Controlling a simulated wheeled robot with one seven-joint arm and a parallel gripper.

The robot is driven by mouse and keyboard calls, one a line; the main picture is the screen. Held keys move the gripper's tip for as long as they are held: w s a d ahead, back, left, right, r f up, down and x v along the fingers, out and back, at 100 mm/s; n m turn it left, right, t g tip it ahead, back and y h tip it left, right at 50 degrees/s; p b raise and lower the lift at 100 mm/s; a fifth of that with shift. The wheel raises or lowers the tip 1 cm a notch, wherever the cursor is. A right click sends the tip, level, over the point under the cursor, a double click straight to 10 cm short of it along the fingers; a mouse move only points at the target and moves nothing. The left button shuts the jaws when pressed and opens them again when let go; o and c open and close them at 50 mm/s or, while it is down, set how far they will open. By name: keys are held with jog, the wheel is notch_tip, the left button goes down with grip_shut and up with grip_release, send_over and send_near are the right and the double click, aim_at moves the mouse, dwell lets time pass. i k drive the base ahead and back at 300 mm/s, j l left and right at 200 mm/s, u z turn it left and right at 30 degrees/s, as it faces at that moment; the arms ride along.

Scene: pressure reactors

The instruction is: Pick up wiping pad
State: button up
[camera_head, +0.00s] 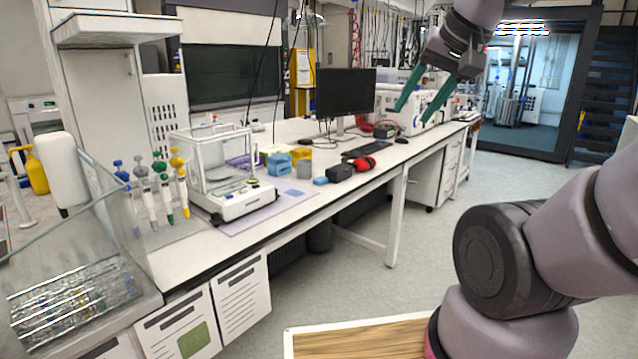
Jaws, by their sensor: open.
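A thin flat blue piece (293,192), which looks like the wiping pad, lies on the bench near its front edge, just right of the balance. A small thicker blue block (320,181) lies to its right; I cannot tell for certain which of the two is the pad. My gripper (411,114) is at the upper right, raised above the bench. Its two teal fingers point down and to the left, spread apart with nothing between them. It is well apart from both blue pieces.
A glass-walled balance (232,205) stands left of the pad. Blue boxes (279,164), a black case (340,172) and red-and-black headphones (365,164) stand close by. A monitor (345,92) and keyboard (366,151) are behind. Pipettes (160,185) stand at the left.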

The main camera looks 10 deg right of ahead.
aim_at(320, 181)
jog(key=i+l+u, duration=0.15)
jog(key=i+l, duration=0.2)
jog(key=i+l+u, duration=0.2)
jog(key=i+l, duration=0.15)
jog(key=i+l+u, duration=0.15)
jog(key=i+l, duration=0.3)
jog(key=i+l+u, duration=0.15)
jog(key=i+l, duration=0.2)
jog(key=l, duration=0.15)
jog(key=i+l+u, duration=0.15)
jog(key=i+l, duration=0.15)
jog(key=l, duration=0.2)
